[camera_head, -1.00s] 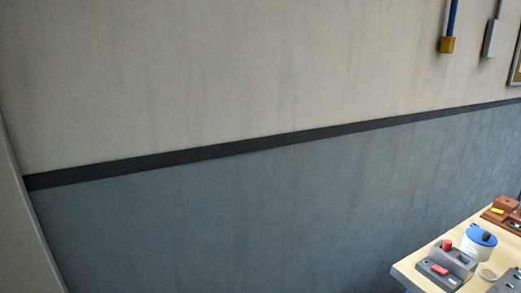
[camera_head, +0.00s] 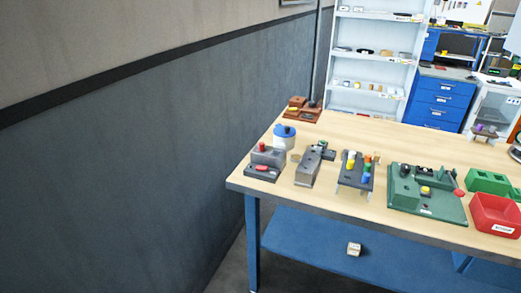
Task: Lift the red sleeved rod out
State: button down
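A dark rack (camera_head: 347,182) with several coloured upright pieces stands near the front edge of the wooden table (camera_head: 400,143). White, yellow, blue and red show among its pieces; they are too small to tell a red sleeved rod apart for sure. A grey block (camera_head: 267,157) at the table's left end has a red-topped upright piece (camera_head: 262,147) and a red piece low on its front. My gripper is not in view.
A grey fixture (camera_head: 308,168), a green fixture (camera_head: 427,195), a red bin (camera_head: 495,214) and a green bin (camera_head: 487,181) stand along the table. A blue-lidded tub (camera_head: 284,140) and brown block (camera_head: 302,111) are at left. White shelves (camera_head: 372,68) stand behind.

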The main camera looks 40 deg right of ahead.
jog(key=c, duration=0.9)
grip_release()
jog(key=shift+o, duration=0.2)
